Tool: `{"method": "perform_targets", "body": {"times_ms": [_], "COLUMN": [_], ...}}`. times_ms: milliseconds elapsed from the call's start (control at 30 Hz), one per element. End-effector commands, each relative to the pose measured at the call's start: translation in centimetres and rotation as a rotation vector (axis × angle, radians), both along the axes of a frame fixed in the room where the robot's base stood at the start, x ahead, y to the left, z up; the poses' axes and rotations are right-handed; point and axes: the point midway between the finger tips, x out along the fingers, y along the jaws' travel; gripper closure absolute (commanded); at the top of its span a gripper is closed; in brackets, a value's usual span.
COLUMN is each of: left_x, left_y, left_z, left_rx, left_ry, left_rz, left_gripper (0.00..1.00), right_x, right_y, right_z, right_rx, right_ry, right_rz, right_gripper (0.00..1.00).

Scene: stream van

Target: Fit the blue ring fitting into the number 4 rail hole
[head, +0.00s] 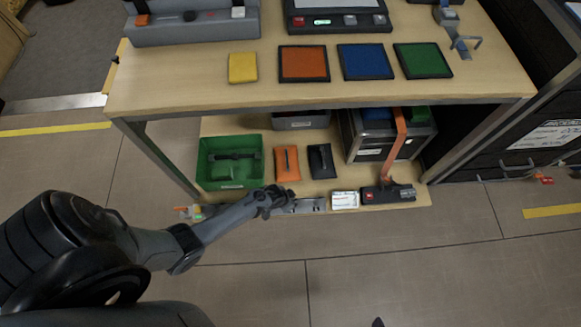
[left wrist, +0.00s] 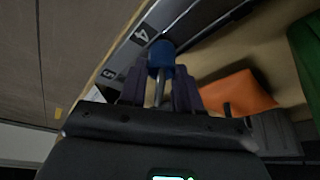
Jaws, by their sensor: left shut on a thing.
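The blue ring fitting (left wrist: 161,55) shows in the left wrist view, a blue head on a grey metal stem. My left gripper (left wrist: 160,88) is shut on it, one finger on each side. The grey rail (left wrist: 187,22) runs behind it, with a number 4 label (left wrist: 142,37) just left of the blue head and a 5 label (left wrist: 108,75) lower left. The number 4 hole itself I cannot make out. In the head view my left gripper (head: 274,199) is over the rail (head: 305,206) at the lower shelf's front edge; the fitting is hidden there. My right gripper is not in view.
On the lower shelf are a green crate (head: 230,185), an orange pouch (head: 287,164), a black pouch (head: 321,160), a white labelled box (head: 345,200) and a dark tool (head: 388,193) with an orange strap. The tabletop (head: 190,85) overhangs the shelf's back. Floor in front is clear.

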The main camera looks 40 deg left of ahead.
Motion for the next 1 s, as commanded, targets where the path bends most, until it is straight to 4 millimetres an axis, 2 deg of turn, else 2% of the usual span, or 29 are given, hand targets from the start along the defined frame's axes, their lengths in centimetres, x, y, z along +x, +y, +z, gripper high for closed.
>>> {"method": "perform_targets", "body": {"times_ms": [33, 67, 233, 533, 667, 1000], "left_x": [0.0, 0.0, 0.0, 0.0, -0.2, -2.0], "left_y": [0.0, 0.0, 0.0, 0.0, 0.1, 0.4], "left_z": [-0.2, -0.1, -0.1, 0.0, 0.7, 5.3], "left_rx": [0.000, 0.000, 0.000, 0.000, 0.000, 0.000], "left_ry": [-0.001, -0.001, -0.001, 0.000, -0.001, -0.001], "left_rz": [0.000, 0.000, 0.000, 0.000, 0.000, 0.000], "left_gripper": [1.00, 0.64, 0.38, 0.38, 0.38, 0.38], "right_x": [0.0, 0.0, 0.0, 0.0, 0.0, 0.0], "right_y": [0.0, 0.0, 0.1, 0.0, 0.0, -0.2], "right_z": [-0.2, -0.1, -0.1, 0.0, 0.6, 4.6], "right_rx": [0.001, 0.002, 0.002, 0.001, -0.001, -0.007], "right_ry": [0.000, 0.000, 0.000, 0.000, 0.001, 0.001], "right_rz": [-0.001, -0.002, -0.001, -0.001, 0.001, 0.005], "right_gripper": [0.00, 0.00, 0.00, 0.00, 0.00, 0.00]}}
